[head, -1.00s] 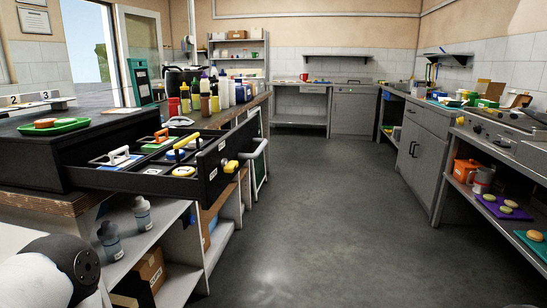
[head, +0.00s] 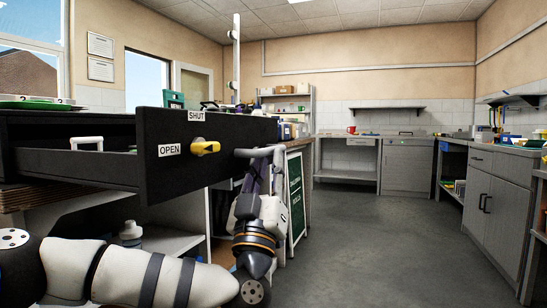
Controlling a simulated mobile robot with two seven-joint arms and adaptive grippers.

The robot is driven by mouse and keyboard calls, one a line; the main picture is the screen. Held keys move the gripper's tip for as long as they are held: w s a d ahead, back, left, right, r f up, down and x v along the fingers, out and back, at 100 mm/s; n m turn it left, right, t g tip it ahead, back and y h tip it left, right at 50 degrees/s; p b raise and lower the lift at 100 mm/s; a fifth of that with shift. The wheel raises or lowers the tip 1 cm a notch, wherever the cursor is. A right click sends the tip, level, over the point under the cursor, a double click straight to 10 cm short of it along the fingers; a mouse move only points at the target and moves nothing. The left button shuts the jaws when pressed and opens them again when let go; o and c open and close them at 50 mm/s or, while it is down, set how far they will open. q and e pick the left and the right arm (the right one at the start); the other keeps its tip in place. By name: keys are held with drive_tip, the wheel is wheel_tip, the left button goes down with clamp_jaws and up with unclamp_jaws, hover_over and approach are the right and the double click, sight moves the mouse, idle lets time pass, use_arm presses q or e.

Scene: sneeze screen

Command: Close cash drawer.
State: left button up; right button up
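The black cash drawer (head: 210,158) stands pulled out from its black housing (head: 60,122) at the left. My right gripper is out of view.
A green chalkboard sign (head: 295,200) stands at the counter's end, behind my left gripper. A bottle (head: 130,234) stands on the shelf under the drawer. The grey floor (head: 375,245) is open to the right, with grey cabinets (head: 497,205) along the right wall.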

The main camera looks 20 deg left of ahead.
sight(271, 150)
use_arm(q)
drive_tip(key=shift+x, duration=1.8)
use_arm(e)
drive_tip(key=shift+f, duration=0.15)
use_arm(q)
clamp_jaws()
